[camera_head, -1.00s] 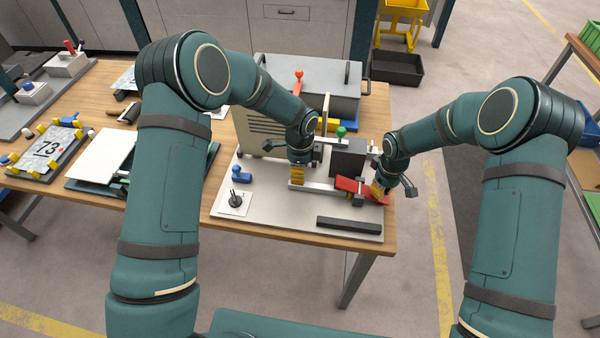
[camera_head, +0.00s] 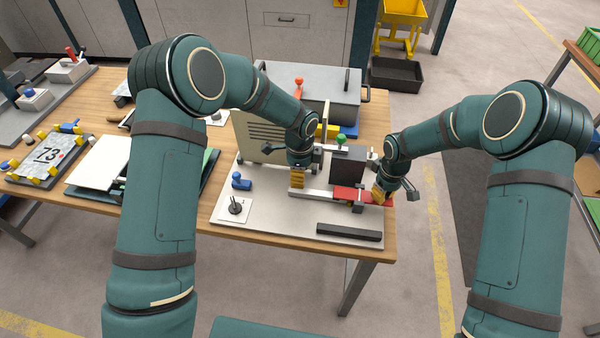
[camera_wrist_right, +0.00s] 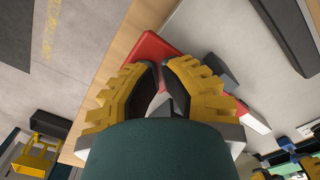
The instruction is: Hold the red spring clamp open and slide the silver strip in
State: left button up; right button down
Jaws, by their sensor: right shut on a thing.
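The red spring clamp (camera_head: 350,193) sits on the pale base board, its handles pointing right. My right gripper (camera_head: 380,195) is shut on the clamp's handles. In the right wrist view its yellow fingers (camera_wrist_right: 163,92) close on the red clamp (camera_wrist_right: 148,52); the pinched part is partly hidden. The silver strip (camera_head: 320,194) lies low and level to the left of the clamp. My left gripper (camera_head: 297,181) points down at the strip's left part; its fingers overlap, so whether they are shut does not show. Whether the strip's right end is between the clamp's jaws is too small to tell.
A dark block (camera_head: 348,166) with a green knob stands behind the clamp. A black bar (camera_head: 348,232) lies in front on the base board (camera_head: 285,225). A blue piece (camera_head: 240,182) and a black-knobbed plate (camera_head: 234,208) are at left. The table edge is close on the right.

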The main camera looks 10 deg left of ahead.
jog(key=shift+r, duration=3.7)
